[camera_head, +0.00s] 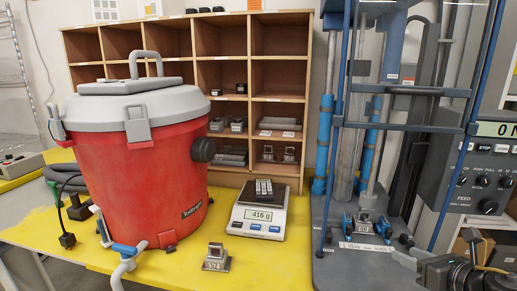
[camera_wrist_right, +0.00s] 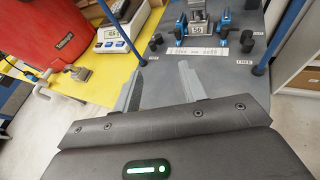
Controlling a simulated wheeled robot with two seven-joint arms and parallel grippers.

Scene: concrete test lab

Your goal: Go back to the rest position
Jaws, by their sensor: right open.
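My right gripper (camera_wrist_right: 160,88) is open in the right wrist view. Its two grey fingers are apart with nothing between them, over the grey base of the test machine. In the head view my right arm and gripper (camera_head: 405,260) come in at the bottom right, near the front of that machine. The test machine (camera_head: 345,250) has blue posts and a small metal block (camera_head: 364,222) clamped between blue fixtures; the block also shows ahead of the fingers in the wrist view (camera_wrist_right: 197,28). My left gripper is not in view.
A red vacuum drum (camera_head: 140,170) stands on the yellow table (camera_head: 60,232). A scale (camera_head: 258,215) reading 416 g holds a dark block. A metal block marked 574 (camera_head: 216,257) sits in front. A wooden shelf (camera_head: 230,75) is behind; a control panel (camera_head: 485,165) is at right.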

